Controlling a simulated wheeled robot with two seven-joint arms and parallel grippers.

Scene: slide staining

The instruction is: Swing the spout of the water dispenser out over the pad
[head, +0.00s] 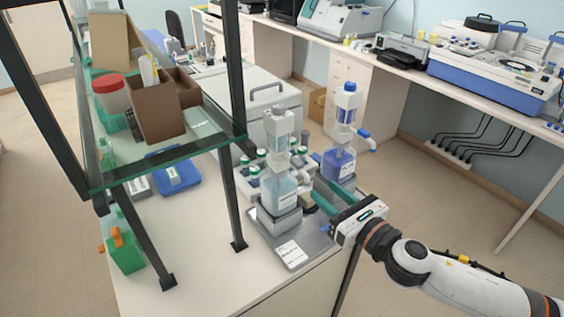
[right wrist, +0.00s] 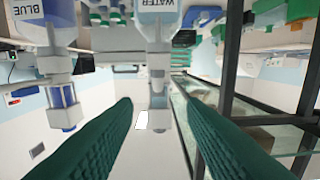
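The water dispenser (head: 280,188) is a clear bottle of pale blue liquid with a grey-white pump head, upright on a grey block near the bench's front edge. Its pale spout (head: 304,177) seems to point right, toward my right gripper. The grey pad (head: 313,242) lies around and in front of the block, with a white label on it. My right gripper (head: 328,194) is open, its green fingers just right of the bottle. In the right wrist view the dispenser (right wrist: 158,52) appears upside down between the spread fingers (right wrist: 160,115); contact cannot be told. My left gripper is out of view.
A blue-liquid dispenser (head: 339,163) stands close behind my right gripper. Green-capped bottles (head: 256,170) stand behind the water dispenser. A black-framed glass shelf (head: 170,160) rises at the left, one post near the pad. The bench front left of the pad is clear.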

